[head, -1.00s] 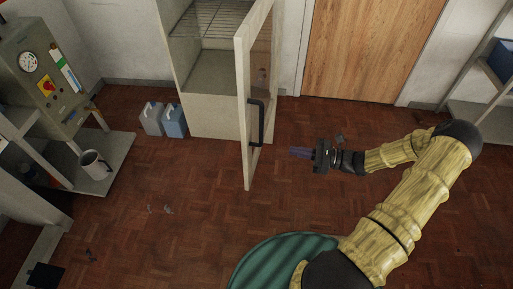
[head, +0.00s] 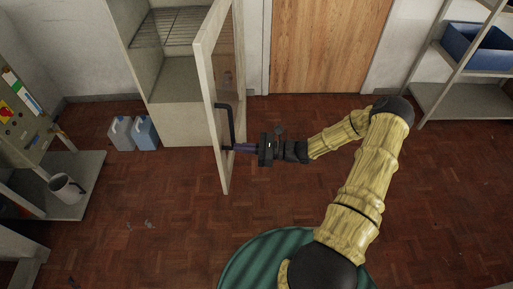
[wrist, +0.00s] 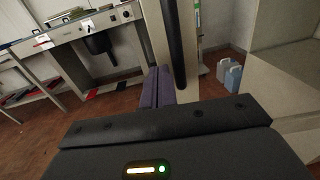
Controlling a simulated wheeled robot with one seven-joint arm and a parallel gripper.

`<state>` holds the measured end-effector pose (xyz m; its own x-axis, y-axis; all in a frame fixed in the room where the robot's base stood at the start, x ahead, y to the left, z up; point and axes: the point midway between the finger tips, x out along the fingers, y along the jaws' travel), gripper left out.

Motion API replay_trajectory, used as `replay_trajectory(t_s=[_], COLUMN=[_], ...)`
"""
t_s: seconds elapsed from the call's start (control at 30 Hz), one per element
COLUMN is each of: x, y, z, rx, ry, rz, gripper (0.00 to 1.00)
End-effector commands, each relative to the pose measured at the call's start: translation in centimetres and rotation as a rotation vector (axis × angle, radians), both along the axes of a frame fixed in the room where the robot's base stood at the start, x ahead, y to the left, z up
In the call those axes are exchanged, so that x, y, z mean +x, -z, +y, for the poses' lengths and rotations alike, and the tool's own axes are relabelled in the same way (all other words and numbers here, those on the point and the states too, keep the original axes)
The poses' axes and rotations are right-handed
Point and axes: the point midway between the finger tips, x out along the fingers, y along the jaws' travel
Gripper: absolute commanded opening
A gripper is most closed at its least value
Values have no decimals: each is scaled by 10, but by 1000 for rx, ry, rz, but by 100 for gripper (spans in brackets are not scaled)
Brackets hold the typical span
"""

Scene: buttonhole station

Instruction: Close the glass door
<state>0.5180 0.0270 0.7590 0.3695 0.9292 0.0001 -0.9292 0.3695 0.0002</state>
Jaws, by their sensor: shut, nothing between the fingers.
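The glass door (head: 208,57) of the pale cabinet (head: 187,125) stands wide open, swung out towards me in the head view. It has a pale frame and a black bar handle (head: 231,128), which also shows in the wrist view (wrist: 173,45). My gripper (head: 233,148) is shut and empty, with its purple fingers pointing left at the door beside the handle's lower end. In the wrist view the fingers (wrist: 158,84) reach the door frame near the handle. I cannot tell whether they touch it.
Two jugs (head: 133,132) stand on the floor left of the cabinet. A shelf with a blue bin (head: 478,47) is at the right. The floor between is mostly clear.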

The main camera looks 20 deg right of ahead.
Motion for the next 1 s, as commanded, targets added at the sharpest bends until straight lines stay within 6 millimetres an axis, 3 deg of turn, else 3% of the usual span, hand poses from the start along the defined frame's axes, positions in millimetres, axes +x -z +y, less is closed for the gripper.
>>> replay_trajectory(t_s=[0.1,0.3,1.0], x=[7,15,23], y=[-1,0,0], z=[21,40,49], rx=[1,0,-1], ry=[-3,-1,15], rz=[1,0,0], gripper=[0,0,0])
